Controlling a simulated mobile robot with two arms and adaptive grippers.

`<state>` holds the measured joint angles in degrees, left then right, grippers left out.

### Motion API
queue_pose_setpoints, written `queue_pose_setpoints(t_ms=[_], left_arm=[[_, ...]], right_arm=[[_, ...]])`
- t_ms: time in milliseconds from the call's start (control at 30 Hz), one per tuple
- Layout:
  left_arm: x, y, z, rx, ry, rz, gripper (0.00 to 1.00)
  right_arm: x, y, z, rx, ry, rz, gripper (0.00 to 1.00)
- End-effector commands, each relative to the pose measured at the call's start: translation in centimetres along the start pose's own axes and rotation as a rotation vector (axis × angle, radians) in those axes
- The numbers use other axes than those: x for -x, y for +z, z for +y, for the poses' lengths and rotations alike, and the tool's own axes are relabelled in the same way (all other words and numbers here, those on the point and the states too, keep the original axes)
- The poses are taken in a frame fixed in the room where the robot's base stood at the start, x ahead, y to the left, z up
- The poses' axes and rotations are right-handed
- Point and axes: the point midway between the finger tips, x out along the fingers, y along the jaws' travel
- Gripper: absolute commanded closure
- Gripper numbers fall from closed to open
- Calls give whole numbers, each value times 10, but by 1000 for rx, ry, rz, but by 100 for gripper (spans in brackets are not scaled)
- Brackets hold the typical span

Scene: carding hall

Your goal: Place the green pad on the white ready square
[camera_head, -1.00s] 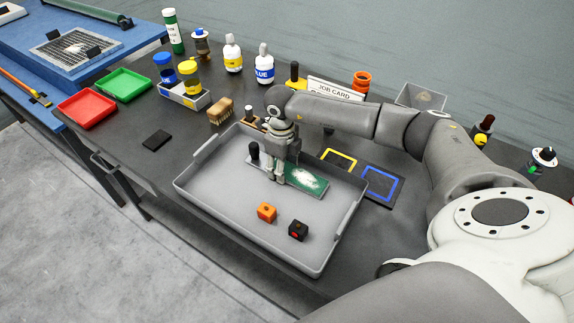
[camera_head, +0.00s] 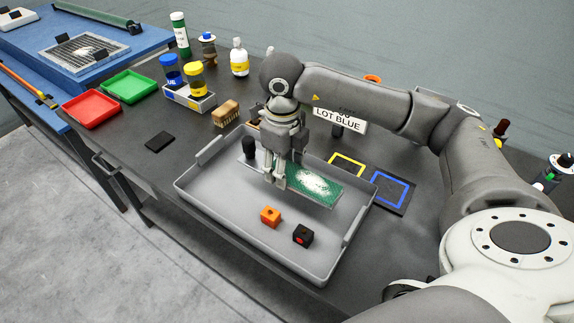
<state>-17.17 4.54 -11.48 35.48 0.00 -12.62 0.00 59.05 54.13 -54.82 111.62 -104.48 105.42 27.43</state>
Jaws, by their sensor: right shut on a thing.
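The green pad (camera_head: 315,185) is a flat plate with a green face, a patch of white fibre on it and a bare grey end at the left by an upright black knob (camera_head: 249,148). My right gripper (camera_head: 276,180) points down and is shut on the pad near its middle. The pad is over the grey tray (camera_head: 215,205), seemingly a little above its floor. My left gripper is out of view.
An orange cube (camera_head: 270,216) and a black cube (camera_head: 303,235) lie in the tray. A card reading LOT BLUE (camera_head: 340,118) stands behind my arm.

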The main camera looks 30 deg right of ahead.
Motion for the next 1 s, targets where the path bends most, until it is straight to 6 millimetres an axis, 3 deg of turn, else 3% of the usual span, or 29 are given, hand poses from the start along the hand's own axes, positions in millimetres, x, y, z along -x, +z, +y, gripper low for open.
queue_pose_setpoints(t_ms=[100,300,633,767,1000], left_arm=[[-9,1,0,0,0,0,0],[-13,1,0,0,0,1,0],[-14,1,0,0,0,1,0],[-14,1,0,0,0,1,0],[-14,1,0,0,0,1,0]], right_arm=[[10,-9,20,4,-1,-8,78],[22,-20,41,2,0,-5,78],[25,-24,48,40,0,-3,78],[23,-25,51,172,0,-4,78],[16,-27,59,584,3,-8,78]])
